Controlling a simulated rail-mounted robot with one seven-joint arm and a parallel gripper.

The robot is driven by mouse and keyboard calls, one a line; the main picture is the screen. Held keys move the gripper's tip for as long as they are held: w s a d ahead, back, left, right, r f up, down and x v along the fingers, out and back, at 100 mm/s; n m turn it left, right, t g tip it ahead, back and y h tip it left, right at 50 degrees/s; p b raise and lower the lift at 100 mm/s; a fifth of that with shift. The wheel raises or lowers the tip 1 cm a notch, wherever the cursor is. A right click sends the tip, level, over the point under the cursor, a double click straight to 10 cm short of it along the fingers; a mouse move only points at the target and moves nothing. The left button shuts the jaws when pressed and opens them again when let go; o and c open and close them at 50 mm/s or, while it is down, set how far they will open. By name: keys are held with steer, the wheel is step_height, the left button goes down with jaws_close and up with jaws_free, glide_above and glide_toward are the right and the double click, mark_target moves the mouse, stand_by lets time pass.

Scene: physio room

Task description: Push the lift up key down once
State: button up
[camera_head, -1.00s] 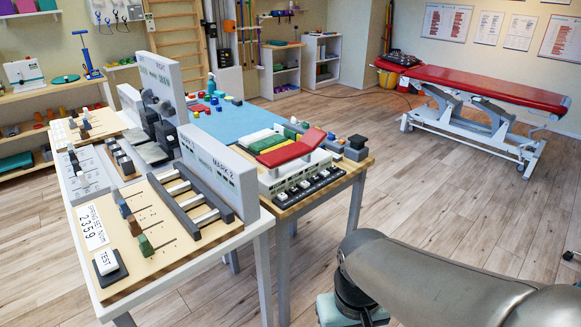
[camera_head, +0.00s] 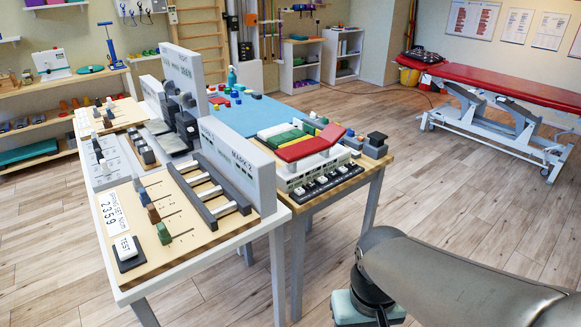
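A small model treatment couch with a raised red section (camera_head: 305,148) stands on the wooden table at the middle. Along its front edge runs a dark key strip (camera_head: 325,183) with several small pale keys. Their labels are too small to read, so I cannot tell which is the lift up key. My grey arm shows at the bottom right, well apart from the keys. My gripper's fingers do not show.
A tall grey panel marked "MARK 2" (camera_head: 238,167) stands left of the couch model. A board with a white TEST key (camera_head: 126,246) and sliders lies at the front left. A full-size red couch (camera_head: 500,85) stands at the right. The floor between is clear.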

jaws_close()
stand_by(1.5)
